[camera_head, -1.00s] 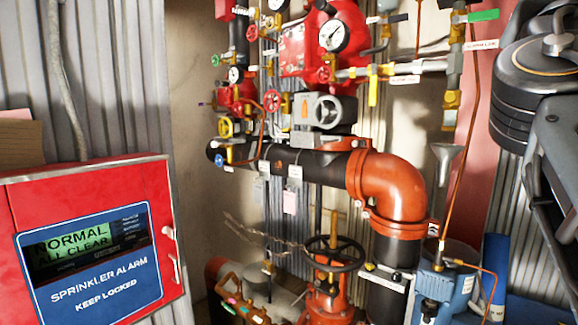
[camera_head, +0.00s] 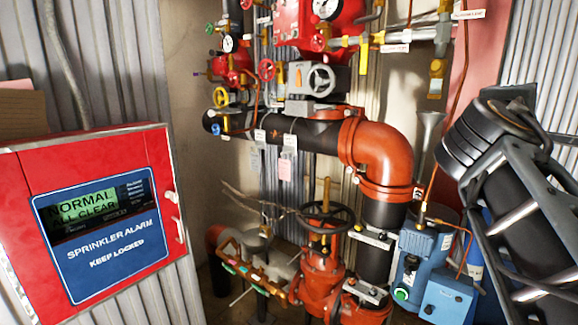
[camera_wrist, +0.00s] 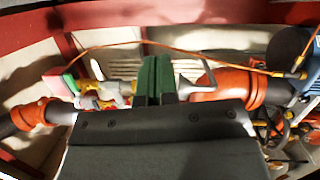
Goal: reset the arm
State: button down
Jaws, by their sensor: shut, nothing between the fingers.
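My gripper (camera_wrist: 155,80) shows in the wrist view, with its green-faced fingers closed together and nothing between them. Its dark body fills the lower middle of that view. In the head view my arm stands at the right edge, and the fingers are not visible there. In the wrist view the fingers overlap the riser pipework, with an orange pipe coupling (camera_wrist: 240,88) just to the right and another at the far left. I cannot tell how far the fingers are from the pipes.
A red sprinkler alarm cabinet (camera_head: 150,200) reading "NORMAL ALL CLEAR" stands at left. An orange elbow (camera_head: 380,150), a black handwheel (camera_head: 326,221) and red valves with gauges fill the middle. A blue pump unit (camera_head: 420,250) stands low beside my arm.

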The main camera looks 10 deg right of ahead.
jog(key=w+a+f+m+g+y, duration=0.1)
jog(key=a+f+m+y, duration=0.15)
jog(key=f, duration=0.65)
jog(key=w+a+f+m+g+y, duration=0.15)
jog(key=f+y, duration=0.25)
jog(key=f, duration=0.4)
jog(key=w+a+f+m+g+y, duration=0.1)
jog(key=w+a+f+m+y, duration=0.15)
jog(key=f, duration=0.65)
jog(key=s+a+f+g+y, duration=0.1)
jog(key=s+a+f+y, duration=0.1)
jog(key=a+f, duration=0.3)
jog(key=s+a+f+g+y+p, duration=0.1)
jog(key=s+a+f+y, duration=0.2)
jog(key=f, duration=0.3)
jog(key=s+a+f+m+g+y+p, duration=0.1)
jog(key=s+a+f+y, duration=0.1)
jog(key=a+f, duration=0.3)
jog(key=shift+s+a+f, duration=0.15)
jog(key=shift+a+f, duration=0.1)
jog(key=shift+a, duration=0.55)
jog(key=shift+d, duration=0.1)
